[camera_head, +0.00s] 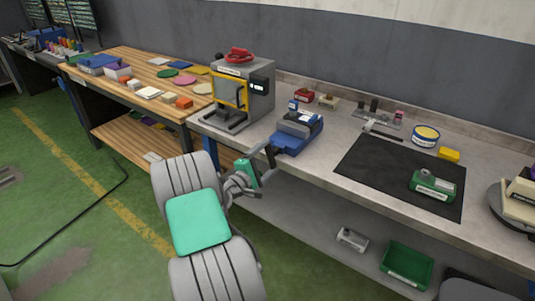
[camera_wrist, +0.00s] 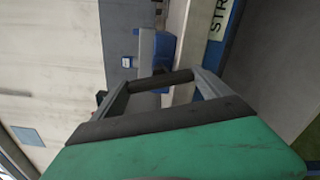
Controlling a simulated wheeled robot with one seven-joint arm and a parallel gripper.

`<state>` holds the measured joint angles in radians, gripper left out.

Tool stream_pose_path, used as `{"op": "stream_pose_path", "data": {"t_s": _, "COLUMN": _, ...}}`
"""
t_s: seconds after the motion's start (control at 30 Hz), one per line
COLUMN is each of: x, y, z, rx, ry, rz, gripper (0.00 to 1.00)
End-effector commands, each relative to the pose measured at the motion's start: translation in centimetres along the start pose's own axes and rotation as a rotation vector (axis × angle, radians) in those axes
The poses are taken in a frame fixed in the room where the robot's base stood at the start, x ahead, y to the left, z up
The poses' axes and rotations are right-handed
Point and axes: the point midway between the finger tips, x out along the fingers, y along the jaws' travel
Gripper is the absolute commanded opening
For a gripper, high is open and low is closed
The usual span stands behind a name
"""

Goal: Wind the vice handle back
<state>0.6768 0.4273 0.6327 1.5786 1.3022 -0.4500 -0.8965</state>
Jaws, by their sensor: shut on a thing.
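The blue and grey vice (camera_head: 298,130) stands at the front edge of the grey workbench, left of the black mat. My gripper (camera_head: 268,158) is at the vice's front, at the bench edge. In the wrist view my gripper's two fingers (camera_wrist: 165,82) reach forward to a dark bar, which looks like the vice handle (camera_wrist: 170,80); the fingers are shut on it. The blue vice body (camera_wrist: 157,46) shows just beyond. The handle's far parts are hidden, and its turn angle is hard to tell.
A grey machine with a yellow frame (camera_head: 232,92) stands left of the vice. A black mat (camera_head: 372,172) with a green device (camera_head: 433,186) lies to the right. Below is a shelf with a green bin (camera_head: 407,265). Green floor is open at the left.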

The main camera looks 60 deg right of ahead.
Motion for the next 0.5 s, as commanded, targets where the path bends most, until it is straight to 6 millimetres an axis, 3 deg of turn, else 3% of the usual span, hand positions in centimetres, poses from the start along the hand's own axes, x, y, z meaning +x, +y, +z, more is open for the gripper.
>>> {"op": "stream_pose_path", "data": {"t_s": 0.5, "x": -0.02, "y": 0.21, "z": 0.1, "rx": -0.491, "ry": 0.001, "rz": -0.002, "gripper": 0.47}}
